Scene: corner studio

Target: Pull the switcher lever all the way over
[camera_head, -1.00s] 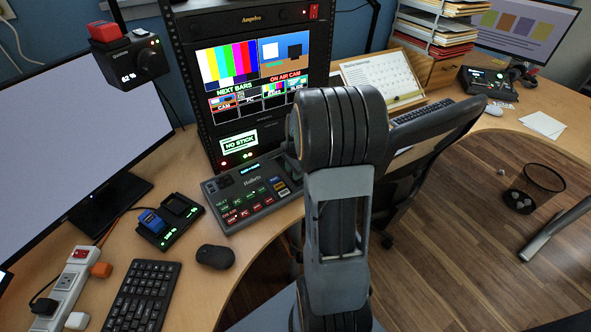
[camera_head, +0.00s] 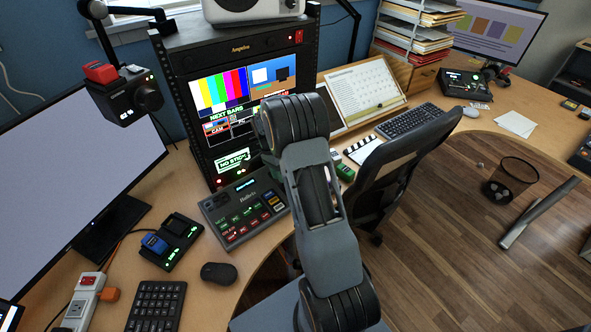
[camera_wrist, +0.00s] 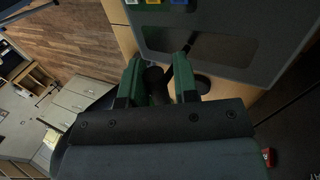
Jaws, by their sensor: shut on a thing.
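The switcher (camera_head: 228,226) is a dark grey console with lit red, green, blue and yellow buttons. It lies on the desk in front of the screen rack. My arm covers its right end in the head view, so the lever and my gripper are hidden there. In the wrist view, my gripper (camera_wrist: 158,84) has its green-sided fingers closed around the dark lever handle (camera_wrist: 158,82). A dark stem runs from there up to the recess on the switcher panel (camera_wrist: 268,18). The picture is dark, and how far over the lever lies I cannot tell.
The screen rack (camera_head: 165,75) stands close behind the switcher. A mouse (camera_head: 219,272), a keyboard (camera_head: 156,306) and a large monitor (camera_head: 60,180) are at the left. A black chair (camera_head: 405,160) stands right of my arm.

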